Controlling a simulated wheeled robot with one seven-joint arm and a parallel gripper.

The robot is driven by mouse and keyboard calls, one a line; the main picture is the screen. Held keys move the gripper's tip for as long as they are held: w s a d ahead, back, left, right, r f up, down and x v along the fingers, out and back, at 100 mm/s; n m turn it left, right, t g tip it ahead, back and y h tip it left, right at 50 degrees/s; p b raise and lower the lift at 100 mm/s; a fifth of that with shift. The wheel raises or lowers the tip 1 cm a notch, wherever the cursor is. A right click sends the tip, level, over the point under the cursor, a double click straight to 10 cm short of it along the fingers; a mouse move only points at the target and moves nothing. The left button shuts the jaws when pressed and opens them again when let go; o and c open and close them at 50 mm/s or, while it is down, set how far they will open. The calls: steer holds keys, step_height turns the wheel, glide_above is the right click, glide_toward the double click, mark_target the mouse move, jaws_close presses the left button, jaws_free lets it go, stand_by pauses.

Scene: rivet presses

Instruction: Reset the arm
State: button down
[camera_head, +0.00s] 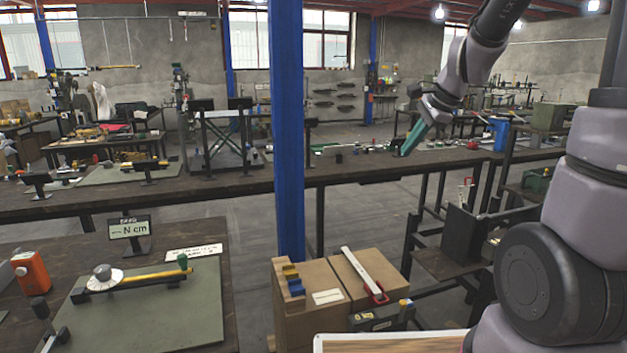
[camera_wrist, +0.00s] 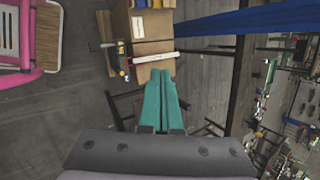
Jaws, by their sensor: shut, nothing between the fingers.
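My gripper (camera_head: 408,142) is the green-fingered end of my grey arm, at upper right of centre in the head view. It hangs in the air, tilted down and to the left, in front of the long dark workbench (camera_head: 250,183). In the wrist view my gripper (camera_wrist: 160,80) shows two teal fingers side by side, closed together with nothing between them. Beyond the fingertips in that view are cardboard boxes (camera_wrist: 150,28) and a white bar (camera_wrist: 153,57) lying across them. No rivet press is clearly identifiable near my gripper.
A near bench at left carries a green mat (camera_head: 150,315) with a dial tool and an orange device (camera_head: 31,274). A black rack (camera_head: 460,245) stands below my arm. Grey floor shows between benches.

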steer(key=s+d+r+n+t+h, duration=0.1)
steer(key=s+r+n, duration=0.3)
steer(key=s, duration=0.5)
steer(key=s+r+n+t+h, duration=0.1)
steer(key=s+r+n, duration=0.4)
steer(key=s, duration=0.5)
steer(key=n, duration=0.2)
steer(key=shift+d+r+n, duration=0.3)
steer(key=shift+d+n, duration=0.05)
steer(key=shift+n, duration=0.05)
steer(key=c, duration=1.5)
jaws_free()
steer(key=shift+c, duration=0.2)
